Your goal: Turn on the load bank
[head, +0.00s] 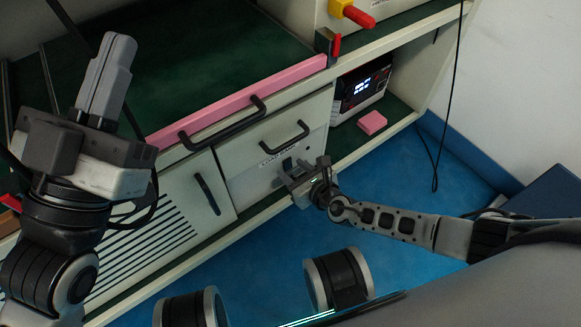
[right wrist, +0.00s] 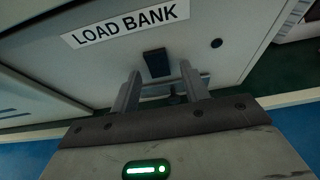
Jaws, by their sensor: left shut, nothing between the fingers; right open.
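The load bank (head: 268,172) is a pale front panel low in the bench, with a black handle above it in the head view. In the right wrist view its "LOAD BANK" label (right wrist: 125,24) is readable. A black switch (right wrist: 156,63) sits below the label. My right gripper (head: 294,168) is at the panel, open, and its fingers (right wrist: 161,84) point at the panel on either side of the switch's lower end. I cannot tell whether they touch it. My left gripper (head: 112,65) is shut and empty, raised above the bench's left part.
A device with a lit display (head: 362,86) and a pink block (head: 372,122) stand on the shelf at right. A pink strip (head: 240,98) edges the green worktop. A red-and-yellow knob (head: 352,13) is above. Blue floor (head: 262,262) lies open in front.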

